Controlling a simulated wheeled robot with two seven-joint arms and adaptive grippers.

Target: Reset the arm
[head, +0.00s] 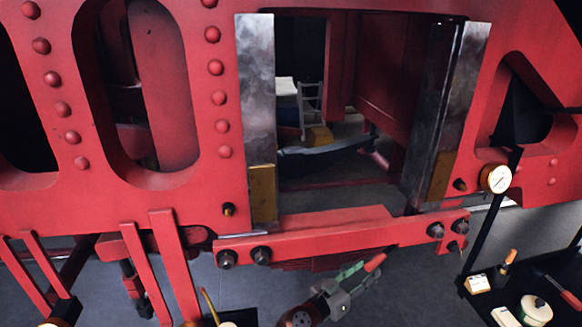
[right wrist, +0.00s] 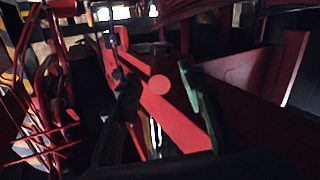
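My right gripper (head: 358,274) is low in the middle of the head view, in front of and below the red cross bar (head: 330,237). Its green-grey fingers point up and to the right. In the right wrist view its dark left finger and green right finger (right wrist: 160,112) stand apart. A red bar and a pale red disc (right wrist: 160,87) show between or beyond them; I cannot tell whether anything touches the fingers. A short red piece with a dark tip (head: 375,262) shows just past the fingers in the head view. My left gripper is not in view.
The red riveted frame (head: 215,95) fills the head view, with a tall opening between two metal-faced uprights (head: 257,90). Red struts (head: 172,265) hang at lower left. A pressure gauge (head: 496,179) and dark trays with small items (head: 536,309) stand at right. Grey floor lies below.

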